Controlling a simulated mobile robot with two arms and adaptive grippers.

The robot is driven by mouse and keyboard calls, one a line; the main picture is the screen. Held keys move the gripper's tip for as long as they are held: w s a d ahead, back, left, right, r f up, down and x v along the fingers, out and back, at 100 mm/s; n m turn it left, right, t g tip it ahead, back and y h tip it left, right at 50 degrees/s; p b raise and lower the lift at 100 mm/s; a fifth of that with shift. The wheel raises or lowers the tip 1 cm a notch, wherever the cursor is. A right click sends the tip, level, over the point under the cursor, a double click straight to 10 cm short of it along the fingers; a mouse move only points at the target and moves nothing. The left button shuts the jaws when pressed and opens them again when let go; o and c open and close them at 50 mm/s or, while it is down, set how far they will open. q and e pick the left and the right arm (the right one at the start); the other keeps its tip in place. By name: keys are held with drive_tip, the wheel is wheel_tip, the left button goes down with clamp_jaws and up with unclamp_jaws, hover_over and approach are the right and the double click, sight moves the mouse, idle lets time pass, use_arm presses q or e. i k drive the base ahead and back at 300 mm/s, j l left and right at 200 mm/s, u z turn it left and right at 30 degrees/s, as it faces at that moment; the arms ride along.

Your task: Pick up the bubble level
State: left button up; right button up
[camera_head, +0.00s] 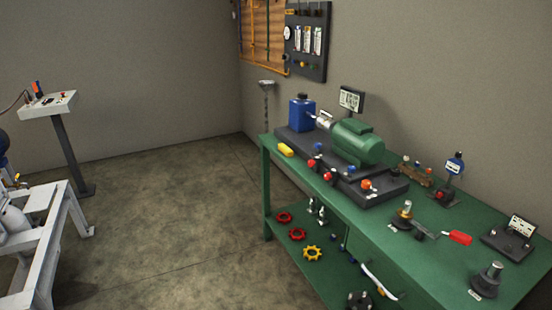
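A small yellow block (286,150), which looks like the bubble level, lies on the green workbench top (400,237) near its left end. It is beside the dark base of the pump and motor unit, close to the front edge. Its vials or markings are too small to make out. Neither of my grippers shows in this view, and nothing is seen touching the yellow block.
A green motor (357,143) and blue pump (301,112) stand on a dark base (375,188). A red-handled tool (457,238) lies farther right. Red handwheels (297,233) sit on the lower shelf. A white frame (40,205) stands left; the floor (170,215) between is clear.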

sight(286, 151)
drive_tip(key=i+j+z, duration=0.2)
drive_tip(key=i+z, duration=0.2)
drive_tip(key=i+j+z, duration=0.25)
drive_tip(key=z, duration=0.15)
drive_tip(key=i+j+z, duration=0.4)
drive_tip(key=k, duration=0.1)
